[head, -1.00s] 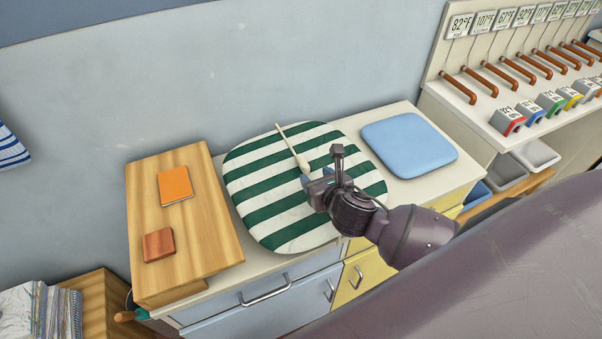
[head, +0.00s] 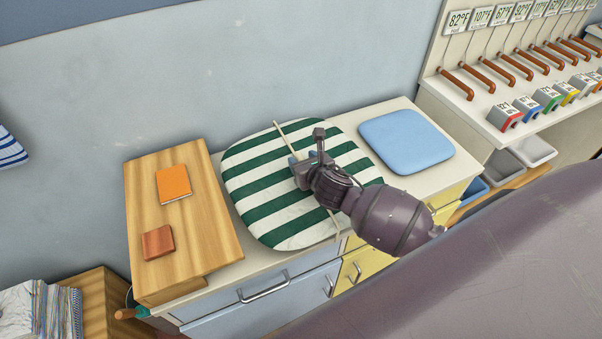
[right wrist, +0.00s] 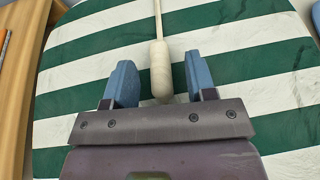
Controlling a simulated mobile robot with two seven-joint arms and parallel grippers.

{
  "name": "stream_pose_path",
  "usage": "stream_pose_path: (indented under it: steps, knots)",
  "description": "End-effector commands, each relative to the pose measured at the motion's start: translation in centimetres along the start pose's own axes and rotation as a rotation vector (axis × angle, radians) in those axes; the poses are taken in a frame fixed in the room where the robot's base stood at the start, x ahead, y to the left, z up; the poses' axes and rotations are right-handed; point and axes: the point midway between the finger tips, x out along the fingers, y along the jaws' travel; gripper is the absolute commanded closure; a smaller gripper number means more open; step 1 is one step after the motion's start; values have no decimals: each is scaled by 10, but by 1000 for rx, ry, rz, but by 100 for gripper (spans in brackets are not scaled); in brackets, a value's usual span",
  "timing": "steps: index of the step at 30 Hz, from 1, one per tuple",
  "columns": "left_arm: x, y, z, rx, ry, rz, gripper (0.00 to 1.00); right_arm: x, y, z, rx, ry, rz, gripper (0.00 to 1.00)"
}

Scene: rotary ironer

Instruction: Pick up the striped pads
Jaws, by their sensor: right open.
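One pad with green and white stripes (head: 270,229) lies flat on the counter top. A pale stick with a thicker rounded end lies across it; the stick's far part (head: 278,130) shows in the head view, its middle hidden behind my right gripper. My right gripper (head: 295,160) is over the pad, open and empty. In the right wrist view, the stick's thick end (right wrist: 160,70) lies between the two blue fingers of the gripper (right wrist: 160,85), apart from both, over the striped pad (right wrist: 245,62). My left gripper is out of view.
A plain blue pad (head: 407,141) lies to the right on the counter. A wooden board (head: 209,240) with an orange notebook (head: 173,184) and a brown block (head: 157,242) is at left. A wall (head: 250,65) stands behind. Levers (head: 456,84) line the far right.

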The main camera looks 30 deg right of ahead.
Motion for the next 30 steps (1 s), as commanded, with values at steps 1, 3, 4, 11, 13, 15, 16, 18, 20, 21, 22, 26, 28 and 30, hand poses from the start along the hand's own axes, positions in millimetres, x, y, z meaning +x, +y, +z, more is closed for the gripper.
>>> stream_pose_path:
  steps: [1,3,4,11,13,15,16,18,20,21,22,26,28,30]
  knots:
    - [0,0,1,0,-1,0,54,0,0,0,0,0,0,49]
    - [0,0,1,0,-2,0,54,0,0,0,0,-1,0,52]
    - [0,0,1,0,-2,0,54,0,0,0,0,-1,0,57]
    - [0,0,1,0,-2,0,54,0,0,0,0,-1,0,92]
    - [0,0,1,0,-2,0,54,0,0,0,0,-1,0,100]
    - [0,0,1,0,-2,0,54,0,0,0,0,-1,0,100]
    - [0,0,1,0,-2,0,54,0,0,0,0,-1,0,100]
    - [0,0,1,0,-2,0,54,0,0,0,0,-1,0,100]
    - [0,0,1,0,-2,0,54,0,0,0,0,-1,0,100]
    - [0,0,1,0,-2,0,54,0,0,0,0,-1,0,100]
    - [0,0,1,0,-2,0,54,0,0,0,0,-1,0,100]
    - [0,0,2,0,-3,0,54,0,0,0,0,-1,0,100]
    - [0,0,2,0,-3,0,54,0,0,0,0,-1,0,100]
    - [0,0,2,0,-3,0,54,0,0,0,0,-1,0,100]
